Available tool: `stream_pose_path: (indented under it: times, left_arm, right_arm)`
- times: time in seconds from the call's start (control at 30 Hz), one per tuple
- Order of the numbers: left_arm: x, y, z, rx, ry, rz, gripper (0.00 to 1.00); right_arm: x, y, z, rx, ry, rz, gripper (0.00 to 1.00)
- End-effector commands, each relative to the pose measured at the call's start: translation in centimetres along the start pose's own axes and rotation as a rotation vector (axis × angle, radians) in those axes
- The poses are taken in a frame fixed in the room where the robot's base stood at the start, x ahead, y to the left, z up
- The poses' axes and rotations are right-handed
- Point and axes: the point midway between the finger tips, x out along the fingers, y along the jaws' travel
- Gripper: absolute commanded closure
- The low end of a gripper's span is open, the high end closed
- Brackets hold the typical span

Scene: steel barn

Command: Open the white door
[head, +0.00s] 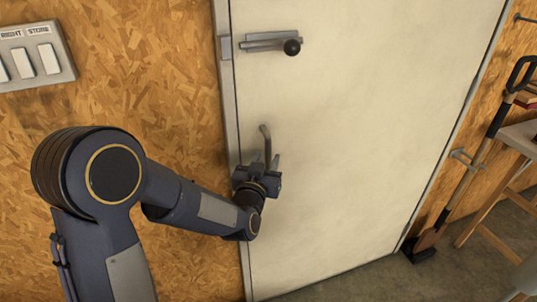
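The white door (360,110) fills the middle of the head view and looks shut against its grey frame. A grey metal handle (265,135) stands out near its left edge. Above it is a slide bolt (268,41) with a black knob, reaching to a plate on the frame. My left gripper (267,160) is at the lower end of the handle, pointing up along the door. Its fingers look apart, with the handle running down between or just behind them. Whether they touch it is hard to tell. The gripper body hides the handle's lower end. My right gripper is out of view.
A switch panel (62,58) is on the chipboard wall (150,70) to the left. Right of the door, a long-handled tool (470,180) leans by a wooden stand (497,190). The floor (370,283) before the door looks clear.

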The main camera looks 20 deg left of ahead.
Motion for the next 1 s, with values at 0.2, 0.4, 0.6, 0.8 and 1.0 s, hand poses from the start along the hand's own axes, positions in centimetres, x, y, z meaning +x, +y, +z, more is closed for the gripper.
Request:
stream_pose_path:
  times: [0.2,0.4,0.6,0.8,1.0]
  left_arm:
    - [2.3,0.0,0.0,0.000,-0.001,0.001,0.64]
    - [2.6,0.0,0.0,0.000,-0.001,0.001,0.64]
    - [2.5,0.0,0.0,-0.001,-0.001,0.001,0.76]
    - [2.5,0.0,0.0,-0.001,-0.001,0.001,1.00]
    - [2.5,0.0,0.0,-0.001,-0.001,0.001,1.00]
  right_arm:
    - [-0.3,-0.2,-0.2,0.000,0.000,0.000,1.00]
    - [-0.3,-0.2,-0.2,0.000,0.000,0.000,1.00]
    - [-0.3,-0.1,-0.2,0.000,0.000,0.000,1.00]
    - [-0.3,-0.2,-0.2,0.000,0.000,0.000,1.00]
    - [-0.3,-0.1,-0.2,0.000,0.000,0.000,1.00]
